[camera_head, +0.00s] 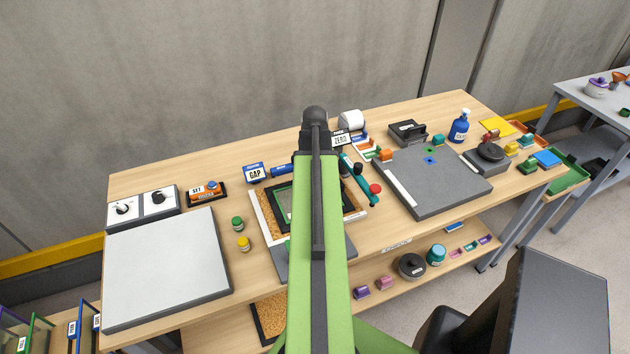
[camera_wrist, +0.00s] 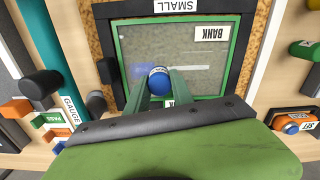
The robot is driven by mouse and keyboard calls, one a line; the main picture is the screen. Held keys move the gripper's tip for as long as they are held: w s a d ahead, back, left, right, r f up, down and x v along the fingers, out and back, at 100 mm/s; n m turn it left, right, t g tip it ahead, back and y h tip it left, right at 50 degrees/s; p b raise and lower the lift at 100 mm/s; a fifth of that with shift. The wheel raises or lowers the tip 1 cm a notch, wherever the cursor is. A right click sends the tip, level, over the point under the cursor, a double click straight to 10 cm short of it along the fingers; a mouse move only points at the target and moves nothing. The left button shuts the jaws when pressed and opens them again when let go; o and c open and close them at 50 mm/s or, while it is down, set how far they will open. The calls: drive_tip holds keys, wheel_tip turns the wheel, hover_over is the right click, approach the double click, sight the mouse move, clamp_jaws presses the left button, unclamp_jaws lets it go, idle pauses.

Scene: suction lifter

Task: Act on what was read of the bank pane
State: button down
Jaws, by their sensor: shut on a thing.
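The bank pane (camera_wrist: 205,82) is a grey, see-through sheet with a green edge and a BANK label, upside down in the wrist view. It lies inside a black frame marked SMALL (camera_wrist: 245,12) on cork. In the head view the pane (camera_head: 283,205) is partly covered by my arm. My gripper (camera_wrist: 159,86) is shut on a blue round-topped thing (camera_wrist: 159,78), which shows in front of the pane. Its lower part is hidden, so I cannot tell whether it touches the pane. My gripper is hidden behind my arm in the head view.
A white board (camera_head: 165,268) lies at left and a grey slab (camera_head: 435,183) at right. An orange SET box (camera_head: 206,192), a GAP sign (camera_head: 254,173), a ZERO sign (camera_head: 341,140) and a blue bottle (camera_head: 460,125) stand along the back.

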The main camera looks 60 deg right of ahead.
drive_tip(key=shift+f+b, duration=0.85)
drive_tip(key=shift+f, duration=0.05)
drive_tip(key=shift+s+d+r, duration=0.1)
drive_tip(key=shift+s+d, duration=0.3)
drive_tip(key=shift+d, duration=0.2)
drive_tip(key=shift+s+d+r, duration=0.1)
drive_tip(key=shift+s+d, duration=0.25)
drive_tip(key=shift+d, duration=0.2)
drive_tip(key=shift+s+d+f, duration=0.15)
drive_tip(key=shift+s+d, duration=0.85)
drive_tip(key=shift+d, duration=0.3)
drive_tip(key=shift+s+d, duration=0.1)
drive_tip(key=shift+w+a, duration=0.6)
drive_tip(key=shift+a, duration=0.25)
drive_tip(key=shift+w+a, duration=0.6)
drive_tip(key=shift+a, duration=0.25)
drive_tip(key=shift+w+a, duration=0.6)
drive_tip(key=shift+a, duration=0.25)
drive_tip(key=shift+w, duration=0.15)
